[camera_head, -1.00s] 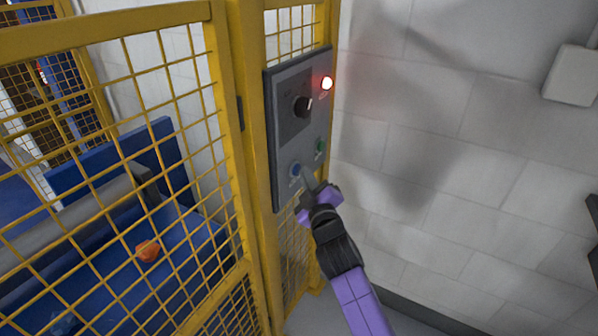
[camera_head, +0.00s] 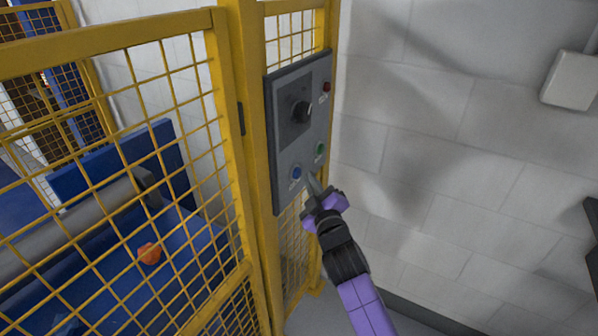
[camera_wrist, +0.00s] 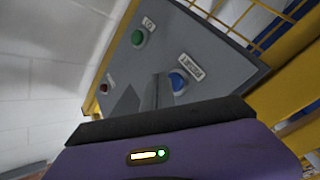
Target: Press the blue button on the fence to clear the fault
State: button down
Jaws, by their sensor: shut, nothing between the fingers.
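A grey control panel (camera_head: 286,148) is mounted on the yellow fence (camera_head: 248,130). The blue button (camera_head: 296,172) sits low on the panel, and it also shows in the wrist view (camera_wrist: 177,81). A green button (camera_head: 320,149) is to its right, a black knob (camera_head: 301,110) is above, and an unlit red lamp (camera_head: 326,87) is at the upper right. My gripper (camera_head: 312,183) is shut and empty. Its tips are just right of and below the blue button, seemingly a little apart from the panel. In the wrist view the fingers (camera_wrist: 154,92) point beside the button.
Behind the fence mesh lie a blue machine bed, a grey roller (camera_head: 90,215) and an orange object (camera_head: 149,253). A pale wall (camera_head: 450,150) with a white box (camera_head: 570,80) stands on the right. The space between panel and wall looks clear.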

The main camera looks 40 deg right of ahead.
jog(key=s+p, duration=0.1)
jog(key=s+d+p, duration=0.1)
jog(key=s+p, duration=0.2)
jog(key=shift+s+d, duration=0.35)
jog(key=shift+s, duration=0.05)
dwell(1.0)
